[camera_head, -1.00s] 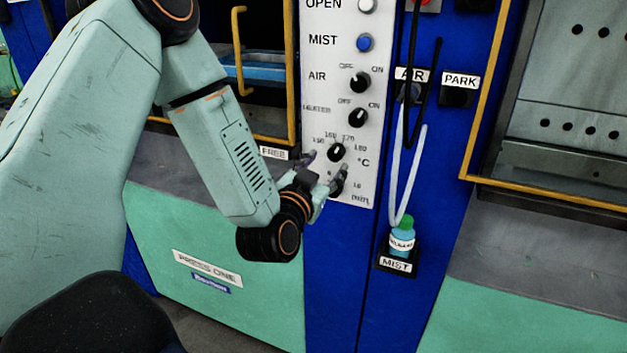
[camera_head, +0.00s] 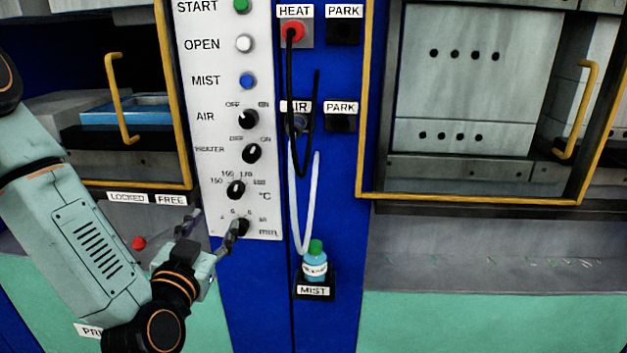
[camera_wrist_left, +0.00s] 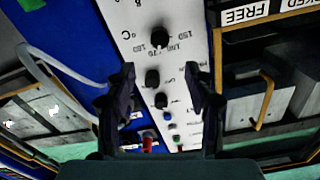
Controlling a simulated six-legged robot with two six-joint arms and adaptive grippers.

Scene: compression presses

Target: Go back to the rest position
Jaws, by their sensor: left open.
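My left gripper (camera_head: 212,232) is open and empty in front of the lower part of the white control panel (camera_head: 213,140). One finger overlaps the lowest knob, the minutes knob (camera_head: 242,226); I cannot tell whether it touches. In the left wrist view the two dark fingers (camera_wrist_left: 164,95) stand apart with panel knobs visible between them, and the temperature knob (camera_wrist_left: 159,37) lies beyond the fingertips. My right gripper is in neither view.
A press with a yellow-framed opening and a blue tray (camera_head: 125,110) is at left, with a red knob (camera_head: 139,243) below it. A bottle (camera_head: 315,262) stands in the MIST holder. Cables (camera_head: 301,110) hang from HEAT and AIR sockets. Another press (camera_head: 470,80) is at right.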

